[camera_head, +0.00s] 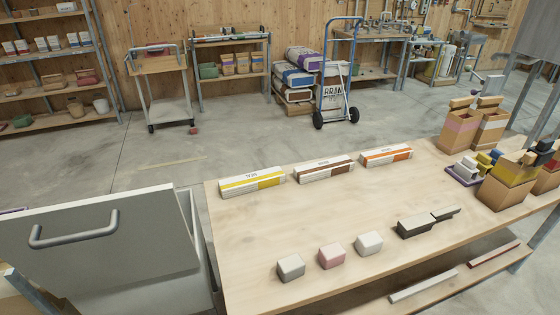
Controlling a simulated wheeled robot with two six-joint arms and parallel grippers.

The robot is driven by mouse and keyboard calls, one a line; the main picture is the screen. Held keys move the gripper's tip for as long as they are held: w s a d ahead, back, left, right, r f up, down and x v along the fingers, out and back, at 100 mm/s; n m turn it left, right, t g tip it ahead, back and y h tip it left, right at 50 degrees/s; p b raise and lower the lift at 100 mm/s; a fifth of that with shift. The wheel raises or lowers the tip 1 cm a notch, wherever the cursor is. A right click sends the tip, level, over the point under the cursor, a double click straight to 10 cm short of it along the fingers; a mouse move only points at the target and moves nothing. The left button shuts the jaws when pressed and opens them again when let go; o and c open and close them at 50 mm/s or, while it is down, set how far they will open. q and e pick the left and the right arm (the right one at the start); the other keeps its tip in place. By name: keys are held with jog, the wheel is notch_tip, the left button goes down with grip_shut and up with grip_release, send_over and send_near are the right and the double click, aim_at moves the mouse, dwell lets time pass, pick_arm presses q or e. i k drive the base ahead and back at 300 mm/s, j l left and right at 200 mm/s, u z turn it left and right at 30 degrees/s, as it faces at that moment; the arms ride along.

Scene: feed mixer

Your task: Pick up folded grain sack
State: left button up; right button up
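Three long, flat, white packs lie along the far edge of the wooden table. One has a yellow band (252,182), one a brown band (323,169) and one an orange band (386,156). They may be folded sacks, but I cannot tell for sure. Neither of my grippers is in view.
A grey bin with a handle (90,235) stands left. A blue hand truck (351,65) and shelves are behind. The table's middle is clear.

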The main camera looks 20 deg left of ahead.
aim_at(376, 158)
jog(key=i+l+u, duration=0.2)
jog(key=l, duration=0.2)
jog(key=i+l+u, duration=0.1)
jog(key=l+u, duration=0.15)
jog(key=l, duration=0.15)
jog(key=i+l+u, duration=0.2)
jog(key=l, duration=0.2)
jog(key=k, duration=0.1)
